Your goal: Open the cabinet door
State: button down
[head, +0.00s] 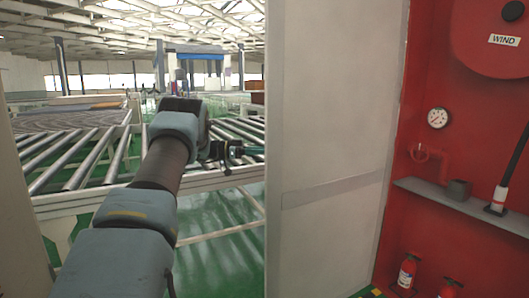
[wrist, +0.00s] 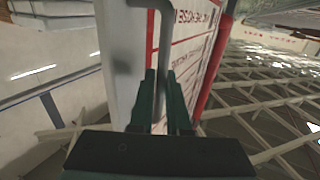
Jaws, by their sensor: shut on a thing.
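The cabinet door (head: 325,120) stands open in the head view as a tall pale grey panel, its inner side facing me. The red cabinet (head: 400,135) is exposed to its right. My gripper (wrist: 163,76) is shut on this handle. In the head view my gripper (head: 236,150) is at the door's left edge, its tips partly hidden behind the panel.
Inside the cabinet are a hose reel (head: 490,35), a gauge (head: 438,118), a grey shelf (head: 430,195) and small red extinguishers (head: 407,272). Roller conveyors (head: 80,160) stand behind my arm at left. Green floor (head: 225,260) shows below them.

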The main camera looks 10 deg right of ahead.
jog(key=shift+d, duration=0.15)
jog(key=c, duration=0.9)
grip_release()
jog(key=b+v, duration=0.2)
jog(key=v, duration=0.8)
jog(key=shift+a+b, duration=0.4)
